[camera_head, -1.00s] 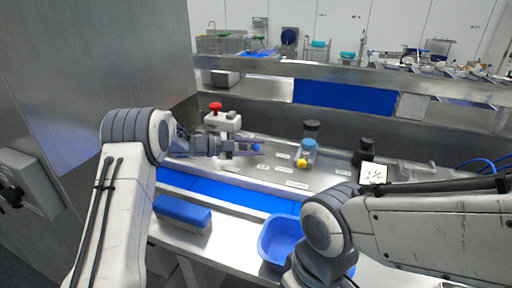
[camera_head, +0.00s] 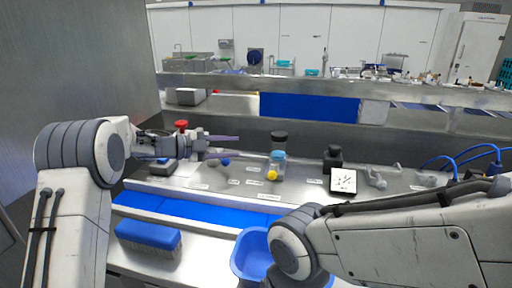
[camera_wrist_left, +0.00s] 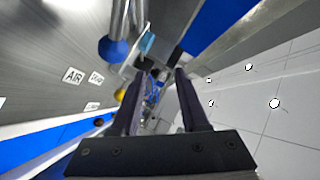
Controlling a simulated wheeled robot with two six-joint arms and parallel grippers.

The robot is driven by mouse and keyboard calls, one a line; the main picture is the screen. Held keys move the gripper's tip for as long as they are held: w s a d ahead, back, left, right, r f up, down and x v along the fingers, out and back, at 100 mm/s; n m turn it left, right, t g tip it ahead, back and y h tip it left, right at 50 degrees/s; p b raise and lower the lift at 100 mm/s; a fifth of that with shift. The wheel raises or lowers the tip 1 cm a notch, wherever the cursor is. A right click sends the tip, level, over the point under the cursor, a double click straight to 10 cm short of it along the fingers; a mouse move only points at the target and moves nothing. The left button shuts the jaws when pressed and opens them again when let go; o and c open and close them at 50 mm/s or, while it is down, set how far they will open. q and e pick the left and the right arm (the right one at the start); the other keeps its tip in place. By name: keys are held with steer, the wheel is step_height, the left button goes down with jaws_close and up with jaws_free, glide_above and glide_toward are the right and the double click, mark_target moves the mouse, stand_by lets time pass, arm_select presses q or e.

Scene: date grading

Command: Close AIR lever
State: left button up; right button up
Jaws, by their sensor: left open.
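The AIR label (camera_wrist_left: 74,76) shows in the left wrist view on the metal panel. Beside it a lever with a metal rod ends in a blue ball (camera_wrist_left: 113,50); I take this as the AIR lever. In the head view a blue ball knob (camera_head: 225,161) shows just below my left fingertips. My left gripper (camera_head: 232,146) is open and empty, apart from the knob. In the left wrist view its two fingers (camera_wrist_left: 160,76) are spread, and the ball lies outside them, to the upper left. My right arm comes in from the right; its fingers are out of the picture.
A box with a red button (camera_head: 181,125) stands behind my left wrist. A yellow knob (camera_head: 272,175), a blue-capped jar (camera_head: 278,157), a black-and-white card (camera_head: 343,181) and metal handles (camera_head: 375,178) are to the right. A blue brush (camera_head: 148,236) and blue tub (camera_head: 250,256) lie in front.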

arm_select(q)
steer(key=s+d+r+b, duration=0.3)
steer(key=s+d+r, duration=0.1)
steer(key=d, duration=0.4)
steer(key=shift+s+d+r, duration=0.3)
steer(key=shift+d+r, duration=0.1)
steer(key=shift+r, duration=0.25)
